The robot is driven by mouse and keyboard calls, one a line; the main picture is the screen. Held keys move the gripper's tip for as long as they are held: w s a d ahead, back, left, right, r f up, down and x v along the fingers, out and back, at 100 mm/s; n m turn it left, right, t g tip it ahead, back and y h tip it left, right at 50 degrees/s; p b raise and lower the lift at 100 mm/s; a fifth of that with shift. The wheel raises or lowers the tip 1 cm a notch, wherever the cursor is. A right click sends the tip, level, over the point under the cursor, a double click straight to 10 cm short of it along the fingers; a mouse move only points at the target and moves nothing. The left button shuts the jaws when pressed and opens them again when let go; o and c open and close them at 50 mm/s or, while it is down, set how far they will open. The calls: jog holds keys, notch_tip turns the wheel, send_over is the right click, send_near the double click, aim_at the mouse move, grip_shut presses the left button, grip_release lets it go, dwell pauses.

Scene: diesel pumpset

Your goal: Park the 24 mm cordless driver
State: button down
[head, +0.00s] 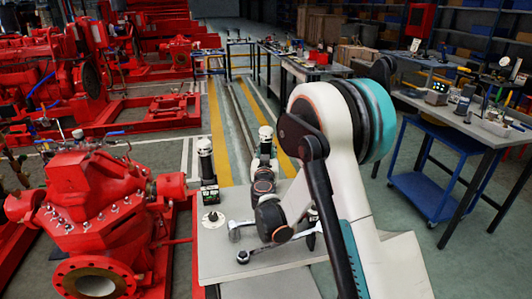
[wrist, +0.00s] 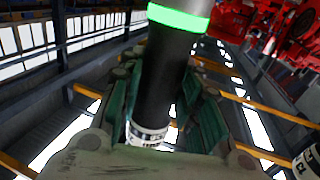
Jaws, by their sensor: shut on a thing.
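In the wrist view my gripper (wrist: 165,85) has its green-padded fingers on both sides of a dark cylindrical tool, which I take to be the cordless driver (wrist: 168,55). The tool has a bright green band near the top of the picture and a white lettered label lower down. In the head view a driver (head: 265,140) with a white-and-black top shows just behind my wrist; its lower part is hidden. A similar driver (head: 207,160) stands upright on the light bench top (head: 225,262), left of my wrist. The parking place for the held tool cannot be made out.
Wrenches (head: 248,254) lie on the bench under my arm. Another dark item (head: 312,216) stands partly hidden behind my arm. A red pump (head: 95,205) is close on the left. A blue cart (head: 432,190) and a cluttered worktable (head: 480,125) stand on the right.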

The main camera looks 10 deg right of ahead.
jog(key=shift+f, duration=1)
dwell(0.3)
jog(key=c, duration=1.1)
grip_release()
jog(key=v, duration=1.2)
